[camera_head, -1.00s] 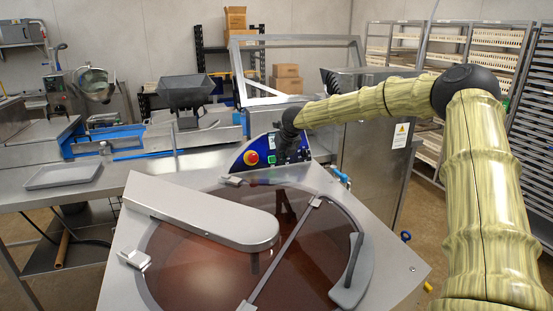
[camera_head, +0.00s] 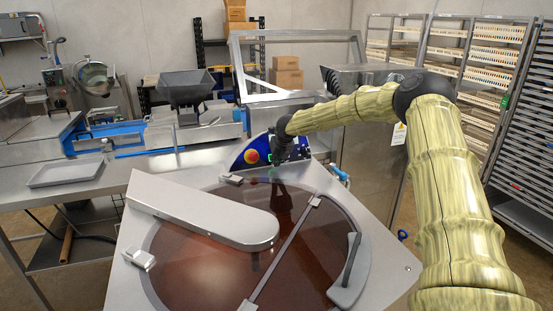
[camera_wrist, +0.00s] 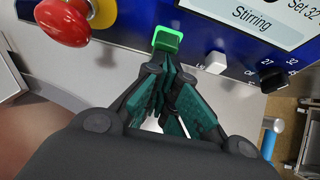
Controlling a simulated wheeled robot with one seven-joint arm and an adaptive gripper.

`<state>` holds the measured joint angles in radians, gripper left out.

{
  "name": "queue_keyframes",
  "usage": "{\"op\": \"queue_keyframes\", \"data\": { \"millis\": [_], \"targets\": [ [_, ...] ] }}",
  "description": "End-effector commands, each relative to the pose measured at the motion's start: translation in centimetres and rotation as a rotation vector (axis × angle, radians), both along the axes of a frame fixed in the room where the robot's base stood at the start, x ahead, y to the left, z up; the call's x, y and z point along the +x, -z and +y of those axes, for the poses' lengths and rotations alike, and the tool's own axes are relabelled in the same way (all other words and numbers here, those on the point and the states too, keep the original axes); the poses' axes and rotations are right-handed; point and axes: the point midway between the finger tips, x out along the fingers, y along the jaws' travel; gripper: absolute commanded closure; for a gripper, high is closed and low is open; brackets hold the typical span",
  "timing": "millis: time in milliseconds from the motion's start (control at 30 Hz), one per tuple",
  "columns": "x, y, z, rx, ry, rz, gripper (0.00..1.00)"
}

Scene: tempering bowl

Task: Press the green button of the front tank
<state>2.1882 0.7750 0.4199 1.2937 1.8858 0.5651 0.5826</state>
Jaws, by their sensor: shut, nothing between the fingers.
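The front tank (camera_head: 150,185) is a steel-topped unit with a brown see-through round cover. Its blue control panel (camera_head: 240,160) stands at the back edge. The green button (camera_wrist: 167,40) is square and bright green in the wrist view, between a red mushroom knob (camera_wrist: 65,22) and a white switch (camera_wrist: 216,62). My gripper (camera_wrist: 170,60) is shut and empty. Its fingertips point at the green button and overlap its lower edge in the picture. I cannot tell whether they touch it. In the head view my gripper (camera_head: 280,158) is in front of the panel and hides much of it.
A display (camera_wrist: 245,15) reading "Stirring" and a black dial (camera_wrist: 273,80) sit right of the button. A steel arm cover (camera_head: 205,210) and a grey handle (camera_head: 350,270) lie on the tank top. A grey tray (camera_head: 65,174) is on the left bench.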

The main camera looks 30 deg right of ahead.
Motion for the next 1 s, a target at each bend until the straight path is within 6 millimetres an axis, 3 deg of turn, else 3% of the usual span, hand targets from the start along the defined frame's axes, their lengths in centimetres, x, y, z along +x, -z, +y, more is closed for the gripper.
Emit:
{"op": "queue_keyframes", "data": {
  "millis": [1000],
  "targets": [
    [1.8,0.9,-0.5,0.0,0.001,0.0,1.0]
  ]
}}
